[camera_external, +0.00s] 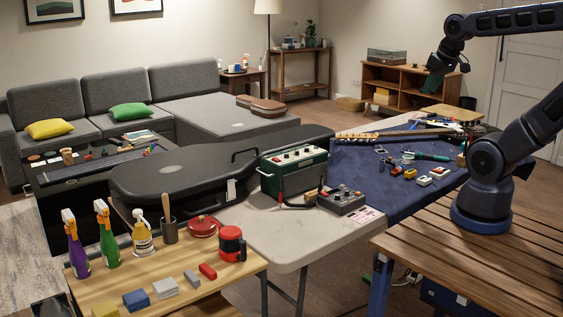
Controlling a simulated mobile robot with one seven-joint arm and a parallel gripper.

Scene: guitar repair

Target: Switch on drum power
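A small grey box with knobs and a red spot (342,201) stands on the light grey folding table (285,240). It looks like a drum machine, but no label is readable. Its power switch and whether it is on are too small to tell. My gripper (434,86) hangs in the air at the upper right, in front of the wooden shelf unit, far from the grey box. Its fingers are dark and small, and I cannot tell if they are open.
A green amplifier-like box (293,170) stands close behind the grey box. A black guitar case (185,172) lies to the left. A blue mat (372,187) to the right holds a guitar neck (392,134) and several pedals. A wooden bench (95,270) with spray bottles is at front left.

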